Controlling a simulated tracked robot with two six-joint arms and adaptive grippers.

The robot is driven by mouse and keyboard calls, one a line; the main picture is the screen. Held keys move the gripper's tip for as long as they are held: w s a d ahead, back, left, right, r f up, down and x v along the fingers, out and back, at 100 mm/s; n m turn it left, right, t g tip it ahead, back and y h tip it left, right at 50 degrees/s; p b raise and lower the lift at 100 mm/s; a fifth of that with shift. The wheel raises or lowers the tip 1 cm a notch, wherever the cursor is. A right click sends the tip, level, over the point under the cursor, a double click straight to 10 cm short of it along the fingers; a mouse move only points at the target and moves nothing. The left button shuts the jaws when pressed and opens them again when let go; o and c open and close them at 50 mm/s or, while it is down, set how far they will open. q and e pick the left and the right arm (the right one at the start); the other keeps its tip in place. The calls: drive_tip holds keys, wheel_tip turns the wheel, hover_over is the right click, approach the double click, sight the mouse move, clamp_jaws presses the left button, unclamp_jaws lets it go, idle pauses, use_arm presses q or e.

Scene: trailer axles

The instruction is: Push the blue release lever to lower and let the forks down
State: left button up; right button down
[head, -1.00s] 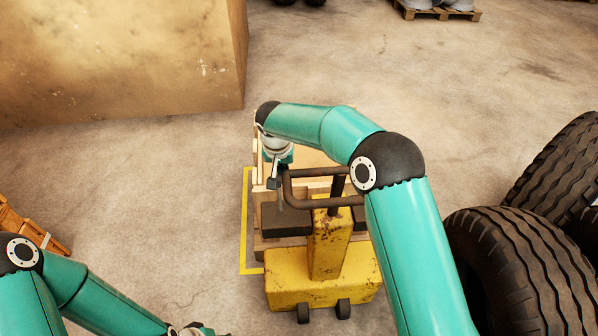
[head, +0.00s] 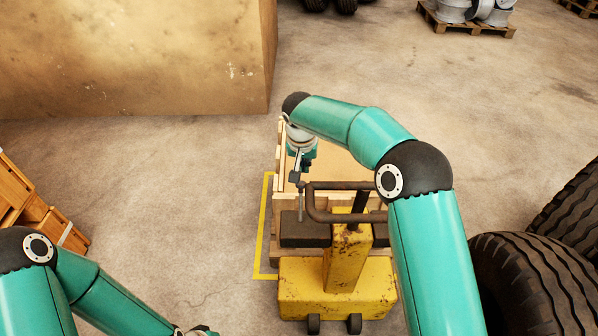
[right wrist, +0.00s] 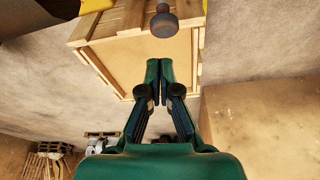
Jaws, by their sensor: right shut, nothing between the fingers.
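A worn yellow pallet jack (head: 345,255) stands in the middle of the head view, with a dark looped handle (head: 345,217) on top. No blue lever can be made out on it in either view. My right gripper (head: 300,214) hangs pointing down at the left end of the handle. I cannot tell whether it touches the handle. In the right wrist view its fingers (right wrist: 159,82) are shut together and empty, and a dark rounded knob (right wrist: 164,22) shows beyond the tips. Only a bit of my left gripper (head: 195,331) shows at the bottom edge.
A wooden crate (head: 283,160) stands beyond the jack, inside a yellow floor line (head: 262,225). Large tyres (head: 535,285) stand close on the right. A big tan block (head: 130,60) fills the upper left. Orange wooden crates (head: 28,198) lie at the left. The floor between is clear.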

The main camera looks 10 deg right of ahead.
drive_tip(key=s+v, duration=0.1)
drive_tip(key=v, duration=0.6)
drive_tip(key=shift+s+a+b, duration=0.15)
drive_tip(key=shift+a+b, duration=0.2)
drive_tip(key=shift+b, duration=0.05)
